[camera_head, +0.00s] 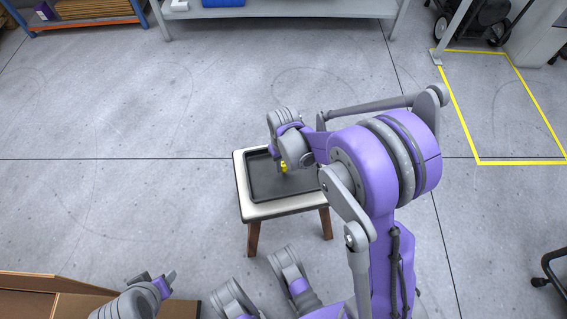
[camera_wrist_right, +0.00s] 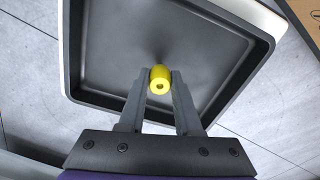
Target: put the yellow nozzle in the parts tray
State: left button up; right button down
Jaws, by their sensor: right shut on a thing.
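The yellow nozzle (camera_head: 283,167) is a small yellow cylinder with a hole in its end. In the right wrist view the nozzle (camera_wrist_right: 160,79) sits between the fingertips of my right gripper (camera_wrist_right: 160,86), which is shut on it. The dark grey parts tray (camera_wrist_right: 215,50) lies behind it in that view. In the head view the tray (camera_head: 262,186) lies on a small white-topped stool, and the nozzle shows over its inside. I cannot tell how far above the tray floor it is. My left gripper (camera_head: 155,280) is at the lower left, away from the tray, seemingly open and empty.
The stool (camera_head: 245,210) has wooden legs and stands on open grey floor. A brown cardboard box (camera_head: 40,283) lies at the lower left. A shelf (camera_head: 290,10) and an orange-and-blue rack (camera_head: 85,22) stand at the back. Yellow floor tape (camera_head: 520,162) marks the right.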

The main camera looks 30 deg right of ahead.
jog(key=c, duration=1.1)
grip_release()
jog(key=shift+f, duration=0.2)
jog(key=o, duration=0.5)
notch_tip(320, 180, up, 12)
jog(key=p, duration=0.4)
jog(key=s+a+r+t, duration=0.2)
jog(key=s+a, duration=0.1)
jog(key=s, duration=0.5)
jog(key=s+a+r+t, duration=0.2)
jog(key=s+a+r, duration=0.1)
jog(key=s, duration=0.6)
jog(key=shift+a+n, duration=0.4)
jog(key=shift+r, duration=0.1)
